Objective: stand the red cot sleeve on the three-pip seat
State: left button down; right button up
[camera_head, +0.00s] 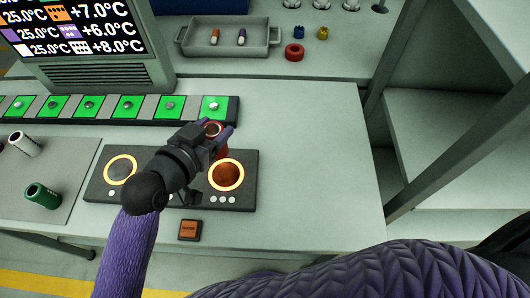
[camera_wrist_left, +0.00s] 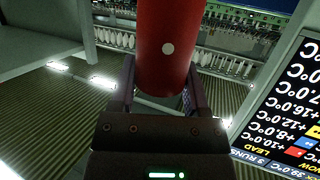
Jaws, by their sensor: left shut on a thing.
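My left gripper (camera_head: 217,137) is shut on the red cot sleeve (camera_head: 222,153), above the back of the dark seat block (camera_head: 246,196). In the left wrist view the sleeve (camera_wrist_left: 168,45) is a red cylinder with one white dot, between the two fingers of the gripper (camera_wrist_left: 160,85). The block's right seat (camera_head: 226,175) has a glowing ring and several pips in front. Its left seat (camera_head: 121,170) is also ringed. My wrist hides the middle of the block; one pip shows beside it. My right gripper is out of view.
A green sleeve (camera_head: 42,196) and a white one (camera_head: 24,144) are on a grey mat at left. A row of green pads (camera_head: 127,107) runs behind the block. A small brown tile (camera_head: 190,229) lies in front. A tray (camera_head: 229,51) stands behind. The table right of the block is clear.

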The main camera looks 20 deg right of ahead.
pick_arm(q)
notch_tip(320, 180, down, 10)
jog(key=b, duration=0.5)
jog(key=shift+f, duration=0.2)
jog(key=shift+r, duration=0.15)
jog(key=shift+c, duration=0.3)
grip_release()
jog(key=shift+s+a+r+p, duration=0.1)
jog(key=shift+s+r+p, duration=0.1)
jog(key=shift+p, duration=0.15)
jog(key=p+v, duration=0.1)
jog(key=v, duration=1)
jog(key=shift+s+a+p, duration=0.2)
jog(key=shift+p, duration=0.2)
